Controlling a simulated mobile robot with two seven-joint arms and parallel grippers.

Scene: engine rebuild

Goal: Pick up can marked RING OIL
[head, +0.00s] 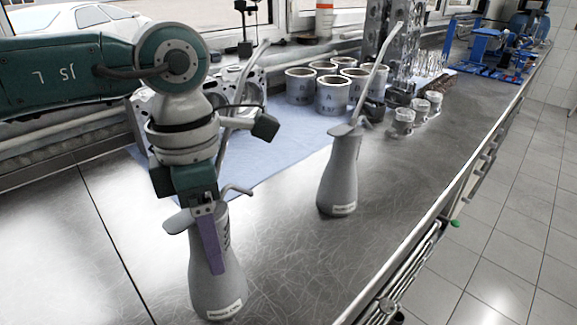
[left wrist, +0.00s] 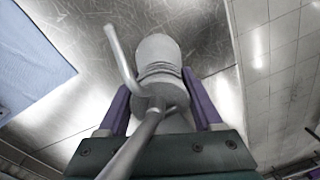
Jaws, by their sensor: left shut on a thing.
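Two grey oil cans with long thin spouts stand on the metal workbench (head: 285,255). My left gripper (head: 212,258) is shut on the nearer can (head: 226,290), with a purple finger along its upper body. In the left wrist view the purple fingers (left wrist: 160,108) lie on both sides of this can (left wrist: 160,55), and its spout runs up past the gripper. The can looks upright, and its base seems to be on or close to the bench. The other can (head: 340,180) stands free to the right. Both cans have small white labels, too small to read. My right gripper is not in view.
A blue cloth (head: 275,150) behind the cans bears several metal cylinders (head: 333,96). Small clear jars (head: 402,122) stand farther right, and blue tools (head: 490,50) lie at the far end. The bench's front edge (head: 425,232) runs along the right.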

